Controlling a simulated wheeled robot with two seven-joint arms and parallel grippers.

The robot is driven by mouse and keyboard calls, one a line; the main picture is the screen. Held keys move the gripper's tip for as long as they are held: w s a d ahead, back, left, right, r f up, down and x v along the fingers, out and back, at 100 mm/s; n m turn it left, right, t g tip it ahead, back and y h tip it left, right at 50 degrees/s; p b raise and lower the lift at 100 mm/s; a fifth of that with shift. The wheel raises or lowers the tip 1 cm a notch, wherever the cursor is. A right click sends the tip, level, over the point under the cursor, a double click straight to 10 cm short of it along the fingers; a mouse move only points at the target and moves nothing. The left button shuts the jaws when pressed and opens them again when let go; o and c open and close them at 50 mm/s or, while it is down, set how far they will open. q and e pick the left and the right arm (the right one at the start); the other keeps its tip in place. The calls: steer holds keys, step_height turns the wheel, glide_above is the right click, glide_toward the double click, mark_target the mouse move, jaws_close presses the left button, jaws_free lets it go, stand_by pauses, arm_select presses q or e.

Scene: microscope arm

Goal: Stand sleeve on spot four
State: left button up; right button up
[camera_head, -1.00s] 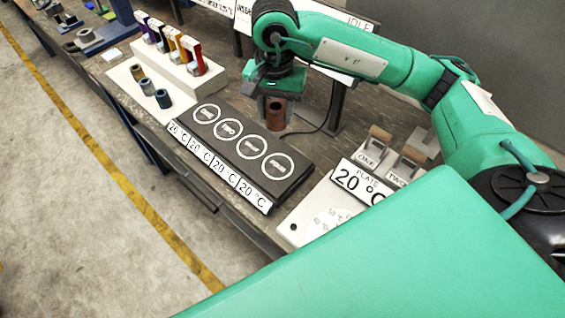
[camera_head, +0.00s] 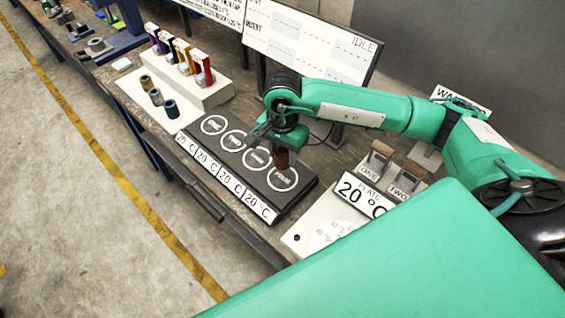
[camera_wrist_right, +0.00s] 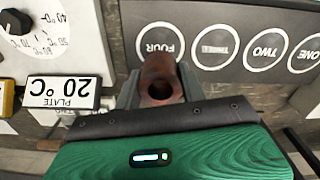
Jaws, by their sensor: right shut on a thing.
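The copper-brown sleeve (camera_head: 282,158) is upright in my right gripper (camera_head: 281,150), which is shut on it. It also shows in the right wrist view (camera_wrist_right: 160,82), with its open top facing the camera between the fingers. The dark block (camera_head: 236,168) carries four white rings marked ONE to FOUR. In the head view the sleeve is over the back part of spot four (camera_head: 283,187); I cannot tell whether its base touches the block. In the right wrist view the ring FOUR (camera_wrist_right: 160,40) shows just beyond the sleeve. My left gripper is not in view.
Several other sleeves (camera_head: 155,97) stand on a white board at the left, by a white rack (camera_head: 192,92) of coloured items. A plate unit (camera_head: 318,222) and two small brown-topped holders (camera_head: 376,158) are to the right. A screen (camera_head: 300,45) stands behind.

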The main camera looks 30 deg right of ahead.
step_height(320, 180, down, 2)
steer(key=shift+f, duration=0.2)
step_height(320, 180, down, 3)
steer(key=shift+f+p, duration=0.1)
steer(key=shift+p, duration=0.75)
steer(key=shift+f, duration=0.4)
steer(key=shift+f, duration=0.1)
steer(key=shift+f, duration=0.1)
steer(key=o, duration=1.2)
